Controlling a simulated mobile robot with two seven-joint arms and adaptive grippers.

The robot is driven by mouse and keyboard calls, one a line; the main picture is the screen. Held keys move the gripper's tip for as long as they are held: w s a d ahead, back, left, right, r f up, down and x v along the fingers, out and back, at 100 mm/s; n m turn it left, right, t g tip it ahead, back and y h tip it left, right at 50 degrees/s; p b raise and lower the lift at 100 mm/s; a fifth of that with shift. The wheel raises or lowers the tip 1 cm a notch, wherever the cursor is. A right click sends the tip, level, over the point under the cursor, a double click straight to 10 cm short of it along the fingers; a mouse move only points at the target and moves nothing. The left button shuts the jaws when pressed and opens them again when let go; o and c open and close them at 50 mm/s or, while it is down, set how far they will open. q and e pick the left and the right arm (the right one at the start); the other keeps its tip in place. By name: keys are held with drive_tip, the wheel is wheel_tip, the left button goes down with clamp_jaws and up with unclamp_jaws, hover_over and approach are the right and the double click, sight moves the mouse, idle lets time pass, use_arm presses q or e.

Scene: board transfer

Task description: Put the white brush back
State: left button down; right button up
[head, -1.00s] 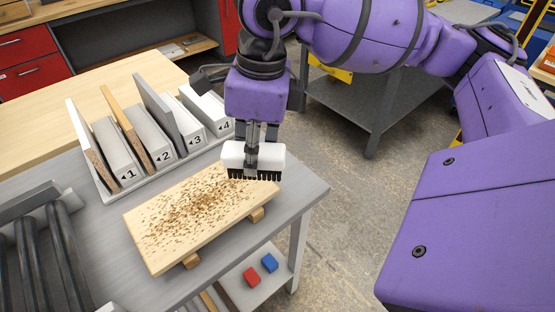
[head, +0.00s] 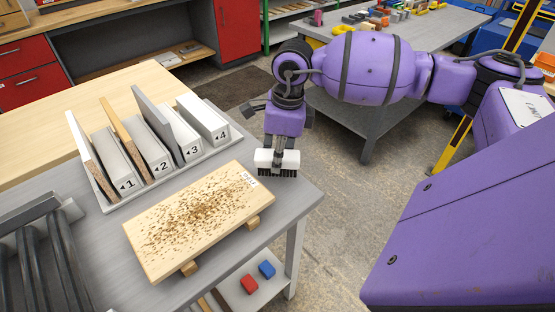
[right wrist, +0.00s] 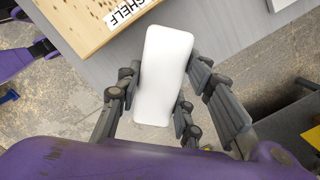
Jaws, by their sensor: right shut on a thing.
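The white brush (head: 277,158) has a white block and dark bristles pointing down. My right gripper (head: 279,148) is shut on it and holds it upright beyond the right end of the wooden board. In the right wrist view, the brush's white back (right wrist: 165,75) sits between the two fingers of my right gripper (right wrist: 165,100). The wooden board (head: 165,255) lies on two wooden blocks on the grey table, with brown crumbs scattered over its middle. A label reading SHELF (right wrist: 125,12) is at its right end. My left gripper is not in view.
A rack with slots numbered 1 to 4 (head: 215,150) holds upright boards behind the wooden board. A dark roller frame (head: 40,250) is at the left. Red (head: 249,284) and blue (head: 267,269) blocks lie on the lower shelf. Another grey table (head: 375,125) stands behind my right arm.

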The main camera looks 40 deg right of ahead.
drive_tip(key=shift+f, duration=0.9)
drive_tip(key=shift+f, duration=0.1)
drive_tip(key=shift+f, duration=0.15)
drive_tip(key=o, duration=1.2)
drive_tip(key=r, duration=0.8)
drive_tip(key=s+d+r, duration=0.1)
drive_tip(key=r, duration=0.3)
drive_tip(key=shift+r, duration=0.2)
